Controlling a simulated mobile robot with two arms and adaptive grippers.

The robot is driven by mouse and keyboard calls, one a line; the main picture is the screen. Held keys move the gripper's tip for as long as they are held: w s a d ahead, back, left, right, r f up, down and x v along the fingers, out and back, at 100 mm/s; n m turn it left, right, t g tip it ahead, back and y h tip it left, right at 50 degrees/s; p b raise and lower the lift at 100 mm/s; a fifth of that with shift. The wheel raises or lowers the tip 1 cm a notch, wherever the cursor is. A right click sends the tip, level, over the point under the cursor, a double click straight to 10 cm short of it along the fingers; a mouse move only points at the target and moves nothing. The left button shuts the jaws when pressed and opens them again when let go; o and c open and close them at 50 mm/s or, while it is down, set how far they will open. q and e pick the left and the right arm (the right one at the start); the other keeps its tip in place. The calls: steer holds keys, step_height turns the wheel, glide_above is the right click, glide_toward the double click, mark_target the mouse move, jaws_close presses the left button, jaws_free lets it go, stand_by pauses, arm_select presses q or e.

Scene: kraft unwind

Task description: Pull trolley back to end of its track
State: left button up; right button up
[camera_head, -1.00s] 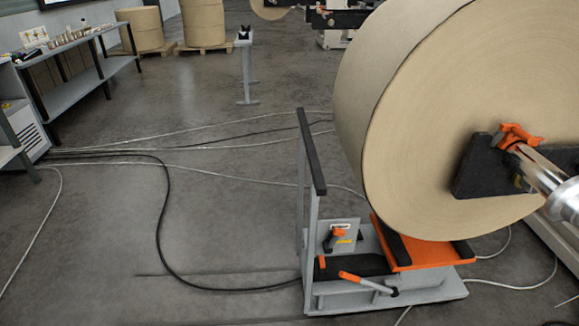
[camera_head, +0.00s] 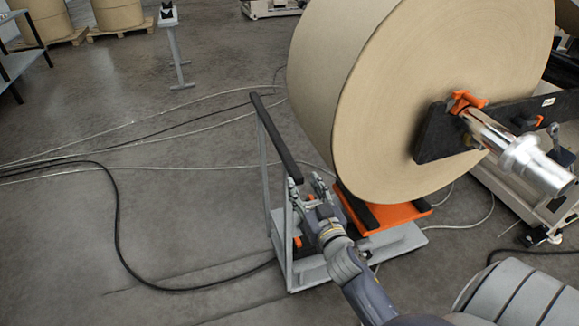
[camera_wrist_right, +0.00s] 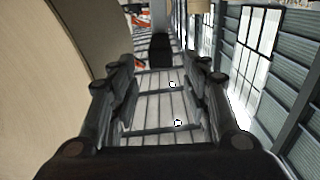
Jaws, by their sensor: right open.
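The trolley stands on the floor under a big kraft paper roll. Its grey frame (camera_head: 288,245) carries a black handle bar (camera_head: 272,130) along the top, and its orange deck (camera_head: 405,214) sits below the roll. My right gripper (camera_head: 306,184) is open, close to the near end of the handle bar. I cannot tell whether it touches the bar. In the right wrist view the open fingers (camera_wrist_right: 163,78) have nothing between them. My gripper and arm hide part of the trolley's lower controls. My left gripper is not in view.
The kraft roll (camera_head: 435,100) hangs close above the deck, with a shiny shaft (camera_head: 515,155) sticking out. A black cable (camera_head: 115,220) and pale cables cross the floor at left. A small grey stand (camera_head: 178,55) is farther back. Floor left of the trolley is otherwise open.

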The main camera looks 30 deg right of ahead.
mark_target(294, 168)
steer(key=p+x, duration=0.1)
steer(key=x, duration=0.7)
steer(key=shift+a+f, duration=0.1)
steer(key=shift+a, duration=0.05)
steer(key=shift+c, duration=0.4)
jaws_close()
